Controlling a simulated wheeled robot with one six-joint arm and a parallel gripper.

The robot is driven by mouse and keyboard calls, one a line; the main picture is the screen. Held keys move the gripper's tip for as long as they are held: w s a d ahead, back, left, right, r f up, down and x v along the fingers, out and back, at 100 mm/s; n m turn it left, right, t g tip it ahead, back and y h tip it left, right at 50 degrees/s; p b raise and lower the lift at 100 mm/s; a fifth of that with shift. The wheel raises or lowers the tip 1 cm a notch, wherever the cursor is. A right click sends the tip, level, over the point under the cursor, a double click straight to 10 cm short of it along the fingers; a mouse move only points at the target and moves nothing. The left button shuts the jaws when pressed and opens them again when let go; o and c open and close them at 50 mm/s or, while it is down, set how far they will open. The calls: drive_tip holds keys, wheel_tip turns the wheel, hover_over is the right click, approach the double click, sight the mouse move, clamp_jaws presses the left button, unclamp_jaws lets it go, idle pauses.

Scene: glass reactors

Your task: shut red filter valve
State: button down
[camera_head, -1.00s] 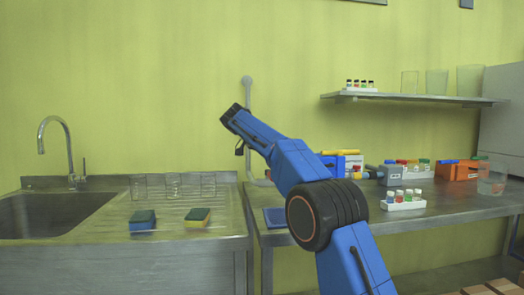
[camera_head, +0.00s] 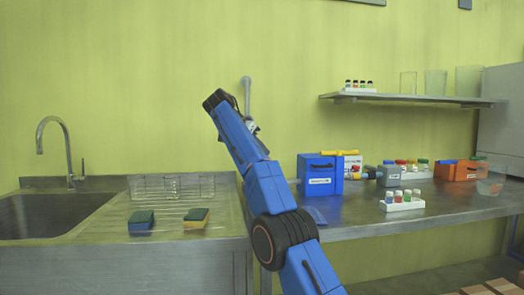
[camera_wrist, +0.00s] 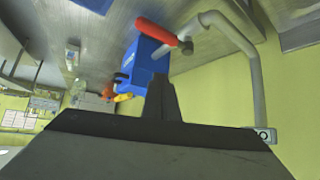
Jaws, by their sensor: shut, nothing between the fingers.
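A red valve handle (camera_wrist: 157,32) shows near the top of the wrist view, beside a bent grey pipe (camera_wrist: 250,65). My gripper (camera_wrist: 160,82) is shut and empty, its dark fingers pointing towards the handle with a visible gap between them. In the head view, the upper end of the grey pipe (camera_head: 246,84) stands against the wall behind my raised blue arm. The red handle cannot be made out there; my arm covers the lower pipe.
A blue box (camera_head: 320,176) stands on the right metal bench, also seen in the wrist view (camera_wrist: 142,65). A white rack with small bottles (camera_head: 402,204) stands near the bench front. Sponges (camera_head: 141,222) lie by the sink (camera_head: 45,214). A wall shelf (camera_head: 415,98) holds glassware.

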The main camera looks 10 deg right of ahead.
drive_tip(key=shift+s+a+r, duration=0.1)
drive_tip(key=shift+a, duration=0.05)
idle(0.4)
drive_tip(key=s+d+r+n+y, duration=0.25)
drive_tip(key=s+d+n, duration=0.45)
drive_tip(key=s+d, duration=0.75)
drive_tip(key=s+d+f+n+y, duration=0.1)
drive_tip(key=s+f, duration=0.1)
drive_tip(key=s, duration=0.3)
drive_tip(key=s+d+f+y, duration=0.1)
drive_tip(key=s+d+f, duration=0.15)
drive_tip(key=s, duration=0.25)
drive_tip(key=s+d+f+n+y, duration=0.1)
drive_tip(key=s+f+n+y, duration=0.2)
drive_tip(key=s+f, duration=3)
drive_tip(key=s, duration=0.4)
drive_tip(key=shift+f+n+y, duration=0.3)
drive_tip(key=shift+f+y, duration=0.05)
